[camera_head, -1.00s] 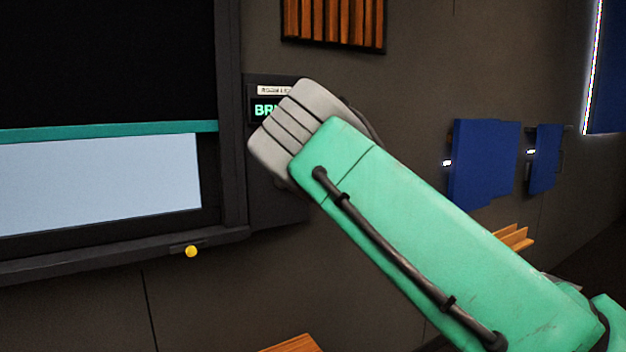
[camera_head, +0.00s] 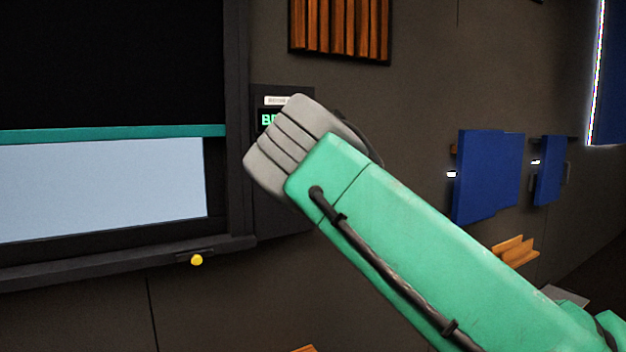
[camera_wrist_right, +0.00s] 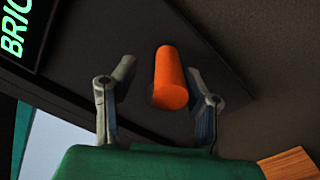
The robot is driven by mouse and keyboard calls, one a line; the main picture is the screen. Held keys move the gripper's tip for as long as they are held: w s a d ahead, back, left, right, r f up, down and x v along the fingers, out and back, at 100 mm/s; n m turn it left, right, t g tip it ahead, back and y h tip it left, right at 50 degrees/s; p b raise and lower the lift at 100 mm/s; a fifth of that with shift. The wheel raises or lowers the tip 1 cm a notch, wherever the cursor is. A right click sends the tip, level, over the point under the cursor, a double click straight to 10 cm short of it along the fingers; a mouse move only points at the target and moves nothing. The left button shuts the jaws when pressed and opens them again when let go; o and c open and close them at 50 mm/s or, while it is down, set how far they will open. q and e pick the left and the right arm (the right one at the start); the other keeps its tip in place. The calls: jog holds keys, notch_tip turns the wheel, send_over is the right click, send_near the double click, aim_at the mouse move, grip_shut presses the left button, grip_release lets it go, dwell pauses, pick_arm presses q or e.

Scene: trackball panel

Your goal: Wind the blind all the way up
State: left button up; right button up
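The blind, a black sheet (camera_head: 110,65) with a teal bottom bar (camera_head: 100,134), hangs in a dark frame at the left in the head view. A pale blue area (camera_head: 100,190) shows below the bar. In the right wrist view an orange cylindrical handle (camera_wrist_right: 171,80) sticks out from a dark panel (camera_wrist_right: 105,45). My right gripper (camera_wrist_right: 160,95) is open, one finger on each side of the handle, with visible gaps. In the head view my grey wrist and green arm hide the handle and these fingers. My left gripper is not in view.
A small display with green letters (camera_head: 267,119) is on the panel, partly covered by my wrist; it also shows in the wrist view (camera_wrist_right: 18,35). A yellow knob (camera_head: 197,260) is under the frame's sill. Blue panels (camera_head: 488,175) and wooden slats (camera_head: 340,28) are on the wall.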

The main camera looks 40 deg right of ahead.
jog(key=shift+s+r, duration=0.1)
jog(key=shift+s, duration=0.05)
jog(key=shift+s+d, duration=0.1)
jog(key=shift+s, duration=0.15)
jog(key=v, duration=1.1)
jog(key=shift+a, duration=0.25)
